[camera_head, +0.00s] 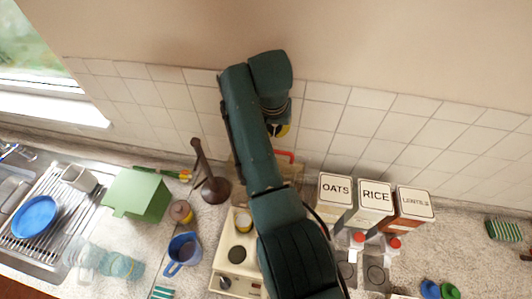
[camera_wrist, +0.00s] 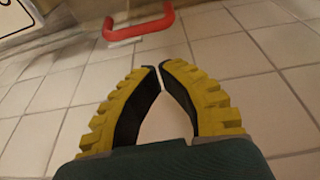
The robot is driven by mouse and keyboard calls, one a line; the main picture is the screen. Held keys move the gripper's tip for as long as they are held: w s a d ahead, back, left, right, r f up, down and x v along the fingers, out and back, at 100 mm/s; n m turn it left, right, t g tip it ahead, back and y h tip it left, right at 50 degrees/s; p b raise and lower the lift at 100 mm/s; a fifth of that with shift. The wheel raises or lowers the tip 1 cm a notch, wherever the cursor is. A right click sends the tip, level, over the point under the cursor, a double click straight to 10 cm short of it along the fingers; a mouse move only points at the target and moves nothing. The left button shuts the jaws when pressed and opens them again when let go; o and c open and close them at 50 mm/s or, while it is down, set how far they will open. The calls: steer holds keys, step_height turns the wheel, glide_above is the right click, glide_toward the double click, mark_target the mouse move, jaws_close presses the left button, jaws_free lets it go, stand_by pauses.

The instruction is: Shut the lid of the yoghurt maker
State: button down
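The yoghurt maker (camera_head: 226,262) is a cream box on the counter with a dial on its front and a pale jar in its top. Its brownish see-through lid (camera_head: 240,172) stands raised at the back, near the tiled wall. A red handle (camera_head: 287,154) is on the lid, and the handle also shows in the wrist view (camera_wrist: 138,26). My arm covers much of the maker and lid. My gripper (camera_head: 280,130) is behind and above the handle, near the wall. In the wrist view its yellow-backed fingers (camera_wrist: 159,67) meet at the tips, empty and apart from the handle.
Canisters marked OATS (camera_head: 335,190), RICE (camera_head: 374,198) and a brown one (camera_head: 413,205) stand right of the maker. A dark stand (camera_head: 213,188), blue mug (camera_head: 183,252) and green box (camera_head: 138,195) are left. The tiled wall (camera_head: 340,120) is close behind my gripper.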

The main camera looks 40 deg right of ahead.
steer(key=shift+m, duration=0.3)
steer(key=d+f, duration=0.1)
steer(key=f, duration=0.1)
steer(key=d+f, duration=0.2)
steer(key=f, duration=0.1)
steer(key=w+d+f, duration=0.1)
steer(key=f, duration=0.2)
steer(key=shift+w+d+f, duration=0.1)
steer(key=shift+d+f, duration=0.05)
steer(key=shift+d, duration=0.25)
steer(key=a+p, duration=0.1)
steer(key=s+a+r+p, duration=0.1)
steer(key=s+a+p, duration=0.1)
steer(key=shift+s+r, duration=0.2)
steer(key=shift+r, duration=0.05)
steer(key=shift+r, duration=0.1)
